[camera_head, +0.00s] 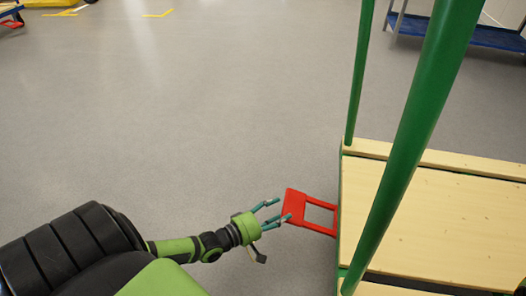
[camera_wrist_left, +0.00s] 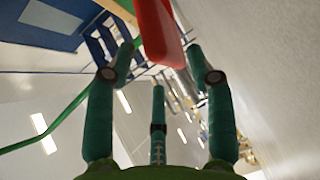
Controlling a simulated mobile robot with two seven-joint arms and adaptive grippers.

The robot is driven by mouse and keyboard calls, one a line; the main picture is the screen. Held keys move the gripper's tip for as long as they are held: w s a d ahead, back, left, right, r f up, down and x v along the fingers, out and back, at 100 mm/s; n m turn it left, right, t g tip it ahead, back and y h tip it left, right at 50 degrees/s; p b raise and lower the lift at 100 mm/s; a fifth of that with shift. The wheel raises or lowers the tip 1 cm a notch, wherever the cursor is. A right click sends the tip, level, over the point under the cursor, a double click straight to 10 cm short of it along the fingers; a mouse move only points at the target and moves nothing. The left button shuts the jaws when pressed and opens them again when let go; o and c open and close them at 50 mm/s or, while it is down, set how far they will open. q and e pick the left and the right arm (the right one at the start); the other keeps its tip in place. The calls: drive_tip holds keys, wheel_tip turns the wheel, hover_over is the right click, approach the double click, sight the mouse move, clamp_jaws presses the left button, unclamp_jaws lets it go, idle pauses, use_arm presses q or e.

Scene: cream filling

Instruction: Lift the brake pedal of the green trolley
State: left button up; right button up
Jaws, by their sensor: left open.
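The green trolley has green posts (camera_head: 408,140) and a pale wooden deck (camera_head: 450,215) at the right of the head view. Its red brake pedal (camera_head: 297,206) is a flat frame sticking out to the left of the deck's edge, low over the floor. My left gripper (camera_head: 275,213) is open just left of the pedal's outer end. In the left wrist view the pedal (camera_wrist_left: 160,35) shows at the top, between and beyond the open fingers (camera_wrist_left: 160,95). Whether a finger touches it I cannot tell. My right gripper is not in view.
The grey floor (camera_head: 190,110) is clear to the left of and beyond the trolley. Yellow floor marks (camera_head: 158,14) lie at the far left. A blue shelf (camera_head: 480,36) stands at the back right. The near green post crosses in front of the deck.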

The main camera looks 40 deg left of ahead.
use_arm(q)
drive_tip(key=v, duration=0.6)
idle(0.4)
